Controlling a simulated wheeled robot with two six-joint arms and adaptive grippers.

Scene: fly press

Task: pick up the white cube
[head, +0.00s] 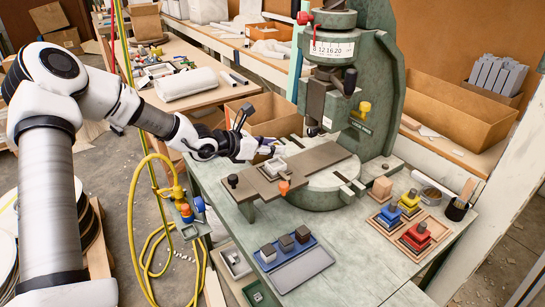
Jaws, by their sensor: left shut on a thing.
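My left gripper (265,146) reaches in from the left, just above the left part of the press's flat slide plate. It is shut on a small pale block, which I take to be the white cube (265,151); the fingers hide much of it. Just below, a pale square holder (275,167) sits on the brown slide plate (314,160). I cannot tell whether the block touches the holder. My right gripper is not in view.
The green fly press (360,60) stands behind the slide plate. Wooden trays with coloured stacked pieces (416,238) are at the right. The front middle of the table is clear.

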